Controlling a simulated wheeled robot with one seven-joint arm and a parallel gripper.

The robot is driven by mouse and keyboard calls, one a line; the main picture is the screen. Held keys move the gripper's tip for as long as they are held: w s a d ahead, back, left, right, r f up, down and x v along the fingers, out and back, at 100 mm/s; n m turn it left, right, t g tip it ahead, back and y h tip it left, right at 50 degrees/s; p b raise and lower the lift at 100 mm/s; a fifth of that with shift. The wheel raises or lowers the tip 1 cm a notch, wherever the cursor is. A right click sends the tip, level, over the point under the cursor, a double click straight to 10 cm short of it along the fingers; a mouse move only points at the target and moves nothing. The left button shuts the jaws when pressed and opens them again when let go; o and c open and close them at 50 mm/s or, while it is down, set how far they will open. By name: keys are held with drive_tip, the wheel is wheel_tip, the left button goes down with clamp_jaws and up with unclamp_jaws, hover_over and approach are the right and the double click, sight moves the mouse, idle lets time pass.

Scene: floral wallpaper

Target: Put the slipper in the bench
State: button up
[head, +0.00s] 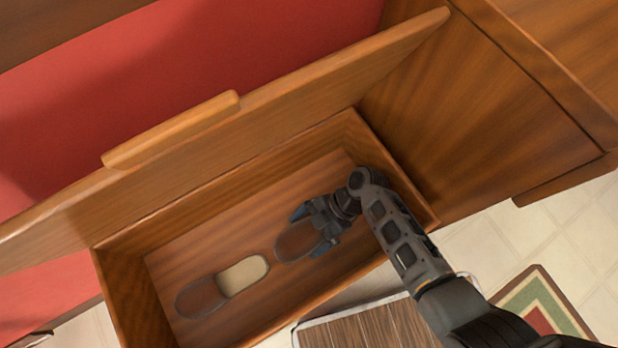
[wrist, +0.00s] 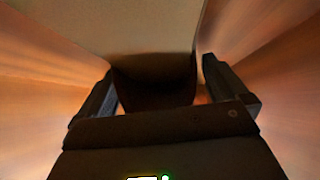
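The open bench (head: 135,292) is a wooden box with its lid (head: 300,95) raised. A brown slipper (head: 298,242) is inside it, right of the middle, with its rear part hidden under my gripper. My gripper (head: 318,224) reaches down into the bench, its fingers on either side of this slipper. In the wrist view the fingers (wrist: 160,88) stand apart around the dark slipper part (wrist: 152,78), with a thin gap at the right finger. A second slipper (head: 222,287), brown with a beige insole, lies on the bench floor to the left.
The lid has a wooden handle bar (head: 170,130) and leans toward a red wall (head: 160,60). A wooden cabinet (head: 475,110) stands at the right. A dark striped wooden top (head: 365,330) and a patterned rug (head: 540,305) are in front.

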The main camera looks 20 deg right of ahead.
drive_tip(key=shift+r, duration=0.1)
drive_tip(key=shift+d+r, duration=0.15)
drive_tip(key=shift+r, duration=0.05)
drive_tip(key=p+v, duration=0.2)
drive_tip(key=v, duration=0.5)
drive_tip(key=shift+w+d, duration=0.1)
drive_tip(key=shift+c, duration=0.4)
idle(0.8)
